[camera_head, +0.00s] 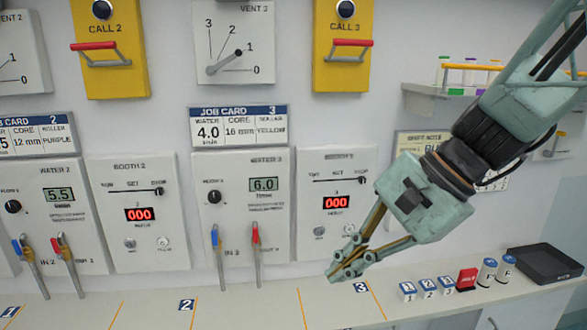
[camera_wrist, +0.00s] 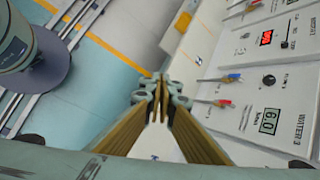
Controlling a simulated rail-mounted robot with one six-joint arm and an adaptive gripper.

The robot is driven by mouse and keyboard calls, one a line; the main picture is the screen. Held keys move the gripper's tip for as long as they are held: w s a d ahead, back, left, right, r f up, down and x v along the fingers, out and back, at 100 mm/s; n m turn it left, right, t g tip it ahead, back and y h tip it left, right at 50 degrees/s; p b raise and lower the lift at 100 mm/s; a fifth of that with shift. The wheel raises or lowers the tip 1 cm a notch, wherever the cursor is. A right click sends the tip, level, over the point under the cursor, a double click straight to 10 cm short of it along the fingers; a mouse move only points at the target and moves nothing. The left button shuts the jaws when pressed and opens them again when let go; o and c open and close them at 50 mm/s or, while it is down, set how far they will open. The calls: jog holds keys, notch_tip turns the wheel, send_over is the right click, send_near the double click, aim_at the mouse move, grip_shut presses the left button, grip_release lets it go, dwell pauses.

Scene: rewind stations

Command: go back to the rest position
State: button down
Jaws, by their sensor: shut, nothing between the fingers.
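My gripper (camera_head: 348,264) hangs at the end of my pale green arm, right of centre in the head view. It is just in front of and above the white counter (camera_head: 255,312), near the marker labelled 3 (camera_head: 361,287). In the wrist view my gripper (camera_wrist: 160,88) has its fingertips together with nothing between them. It appears apart from the panels and the counter.
Behind are the Water 3 panel (camera_head: 240,170) with blue and red levers, and the Booth 3 panel (camera_head: 336,163). Small numbered blocks (camera_head: 428,287), a red block (camera_head: 467,279) and a black tray (camera_head: 545,262) occupy the right counter. A shelf (camera_head: 432,98) holds several coloured vials.

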jog(key=s+d+r+n+t+h, duration=0.1)
jog(key=s+d+n, duration=0.4)
jog(key=s, duration=0.5)
jog(key=s+d+r+n+t+h, duration=0.1)
jog(key=s+d+r+n+h, duration=0.2)
jog(key=s, duration=0.7)
jog(key=d+n+h, duration=0.2)
jog(key=d+h, duration=0.1)
jog(key=d, duration=0.1)
jog(key=shift+s+d+n+b, duration=0.2)
jog(key=shift+n+b, duration=0.1)
jog(key=shift+n, duration=0.1)
